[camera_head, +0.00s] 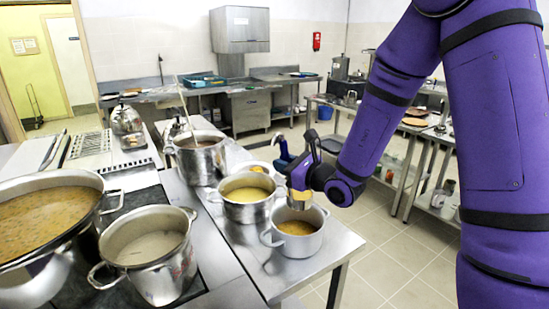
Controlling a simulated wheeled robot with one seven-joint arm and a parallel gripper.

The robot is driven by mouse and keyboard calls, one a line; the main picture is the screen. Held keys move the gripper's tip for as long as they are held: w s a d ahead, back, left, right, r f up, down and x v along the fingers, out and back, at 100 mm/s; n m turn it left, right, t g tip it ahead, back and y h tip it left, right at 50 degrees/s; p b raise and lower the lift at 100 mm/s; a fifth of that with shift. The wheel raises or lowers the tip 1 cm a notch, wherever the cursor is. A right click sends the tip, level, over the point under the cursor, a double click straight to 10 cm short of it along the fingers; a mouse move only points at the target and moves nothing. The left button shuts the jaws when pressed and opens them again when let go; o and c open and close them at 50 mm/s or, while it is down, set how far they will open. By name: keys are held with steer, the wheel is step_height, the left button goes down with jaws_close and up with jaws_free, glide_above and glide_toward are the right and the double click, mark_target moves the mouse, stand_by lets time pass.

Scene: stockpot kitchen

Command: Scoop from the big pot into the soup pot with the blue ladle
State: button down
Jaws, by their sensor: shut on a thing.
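The big pot (50,252) stands at the far left, full of brown soup with bits in it. My gripper (306,172) is over the right end of the metal counter, shut on the blue ladle (283,149). The ladle's dark blue handle shows just left of my gripper. A small metal cup shape with a tan band, apparently the ladle's bowl, is below the gripper, above a small two-handled pot (296,245) holding orange-brown soup. This looks like the soup pot. The fingertips are small and partly hidden.
A pot of yellow soup (248,212) stands just left of the small pot. A taller pot (202,165) with a long utensil stands behind it. A pot of pale liquid (160,283) is beside the big pot. The counter (232,265) in front is bare.

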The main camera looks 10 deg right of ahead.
steer(key=shift+w, duration=0.15)
steer(key=shift+a, duration=0.15)
stand_by(0.5)
steer(key=shift+w+d+m, duration=3.9)
steer(key=shift+d+m, duration=1.2)
steer(key=shift+d, duration=0.75)
steer(key=w+d+f+m, duration=0.7)
steer(key=d+f+m, duration=0.3)
steer(key=f+m, duration=0.2)
steer(key=shift+d+f, duration=0.15)
steer(key=shift+f, duration=0.35)
